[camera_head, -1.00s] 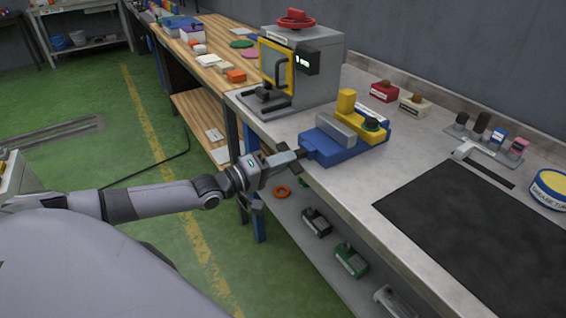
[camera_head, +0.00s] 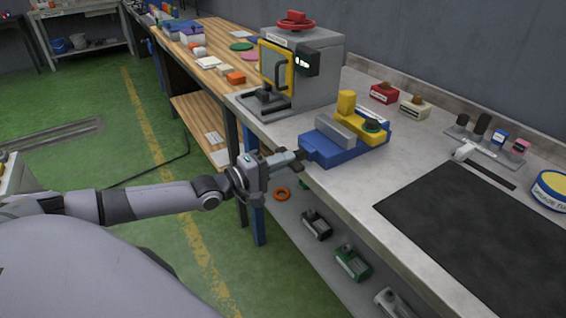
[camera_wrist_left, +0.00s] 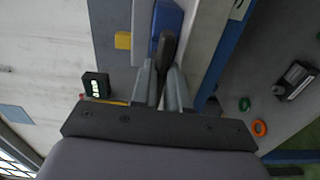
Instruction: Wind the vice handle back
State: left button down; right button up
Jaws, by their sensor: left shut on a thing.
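The blue vice (camera_head: 332,146) with a grey jaw block and a yellow part on top is fixed at the near-left edge of the grey bench. My left gripper (camera_head: 297,157) reaches in from the left, at the vice's front end. In the left wrist view its two fingers (camera_wrist_left: 162,75) are shut on the dark vice handle (camera_wrist_left: 168,46), with the blue vice body (camera_wrist_left: 163,20) just beyond. The fingers hide most of the handle. My right gripper is not in view.
A grey machine (camera_head: 318,75) with a yellow-framed door and red handwheel (camera_head: 295,19) stands behind the vice. A black mat (camera_head: 470,225) lies on the bench at right. Below, a shelf holds an orange ring (camera_head: 282,193) and several small boxes.

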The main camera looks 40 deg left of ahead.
pick_arm(q)
jog(key=c, duration=1.1)
grip_release()
jog(key=shift+s, duration=0.1)
jog(key=shift+p+v, duration=0.3)
jog(key=shift+v, duration=3.2)
jog(key=s+d+f+m+g+y, duration=0.1)
jog(key=s+d+f+m+g, duration=0.1)
jog(key=s+d+f+m, duration=0.3)
jog(key=s+d+f+m+g+y+p, duration=0.1)
jog(key=s+d+f+m+g+y, duration=0.1)
jog(key=s+d+f+m, duration=0.3)
jog(key=s+d+f+m+g+y, duration=0.1)
jog(key=s+d+f+m+g, duration=0.1)
jog(key=s+d+f+m, duration=0.3)
jog(key=shift+s+d+f+m+y, duration=0.1)
jog(key=shift+s+d+f, duration=0.3)
jog(key=shift+f, duration=0.3)
jog(key=shift+s+d+f+m+y, duration=0.1)
jog(key=shift+s+d+f, duration=0.1)
jog(key=shift+s+f, duration=0.45)
jog(key=shift+s+d+f+m+y, duration=0.1)
jog(key=shift+s+d+f, duration=0.25)
jog(key=shift+f, duration=0.4)
